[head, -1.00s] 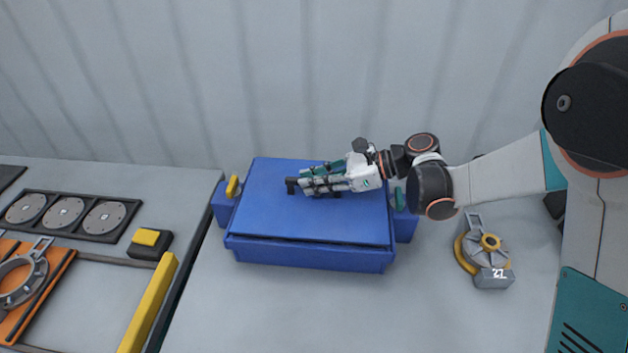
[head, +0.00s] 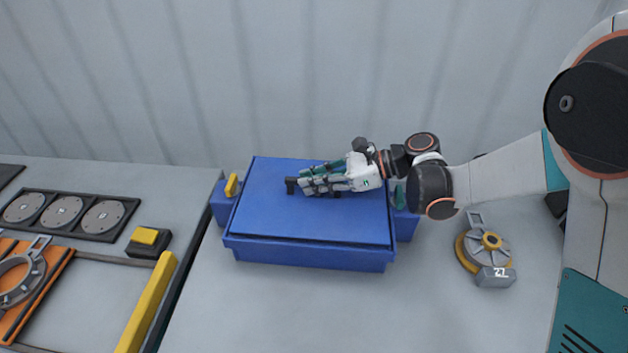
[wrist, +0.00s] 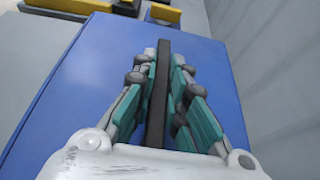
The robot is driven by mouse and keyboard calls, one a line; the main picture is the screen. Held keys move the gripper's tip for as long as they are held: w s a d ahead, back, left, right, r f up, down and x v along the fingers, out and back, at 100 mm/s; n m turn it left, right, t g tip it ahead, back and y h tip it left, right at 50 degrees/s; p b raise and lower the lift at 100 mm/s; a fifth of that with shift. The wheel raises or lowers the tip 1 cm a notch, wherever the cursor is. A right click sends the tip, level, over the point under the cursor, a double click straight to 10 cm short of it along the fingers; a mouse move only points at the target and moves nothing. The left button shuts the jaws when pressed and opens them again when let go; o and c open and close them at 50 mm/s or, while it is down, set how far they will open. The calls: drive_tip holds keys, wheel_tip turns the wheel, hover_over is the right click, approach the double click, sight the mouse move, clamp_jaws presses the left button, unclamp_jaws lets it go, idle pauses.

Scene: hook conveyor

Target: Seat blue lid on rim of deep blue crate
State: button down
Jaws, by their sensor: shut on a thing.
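The blue lid (head: 270,205) lies over the top of the deep blue crate (head: 300,255) in the head view. Its front edge runs along the crate's front rim, with a thin dark line between them; whether it is fully down all round I cannot tell. My gripper (head: 305,184) reaches in from the right, low over the lid. In the wrist view my gripper (wrist: 160,80) is shut on the lid's dark bar handle (wrist: 156,105), one finger on each side. The lid also fills much of the wrist view (wrist: 75,95). The crate's rear rim is hidden.
Yellow latches (head: 232,185) sit on blue side blocks. A grey and yellow round device (head: 488,248) marked with digits stands at the right. At the left are a disc tray (head: 63,212), a yellow bar (head: 148,305) and a yellow-topped block (head: 148,242). A corrugated wall stands behind.

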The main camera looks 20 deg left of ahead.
drive_tip(key=shift+f, duration=0.15)
idle(0.5)
drive_tip(key=c, duration=1.5)
unclamp_jaws()
drive_tip(key=shift+c, duration=0.2)
drive_tip(key=v, duration=1.2)
drive_tip(key=shift+s+d, duration=0.1)
drive_tip(key=shift+d, duration=0.15)
drive_tip(key=s+d+r+n+t+h, duration=0.1)
drive_tip(key=s+d+n+t+h, duration=0.2)
drive_tip(key=d, duration=0.7)
drive_tip(key=s+d+r+n+t+h, duration=0.1)
drive_tip(key=s+d+n+t+h, duration=0.3)
drive_tip(key=s+d, duration=0.4)
drive_tip(key=s+d+r+n+t+h, duration=0.1)
drive_tip(key=s+d+n+t+h, duration=0.3)
drive_tip(key=d, duration=0.9)
drive_tip(key=s+n+h, duration=0.1)
drive_tip(key=s+n, duration=0.1)
drive_tip(key=n, duration=0.1)
drive_tip(key=shift+d+h, duration=0.3)
drive_tip(key=shift+h, duration=0.1)
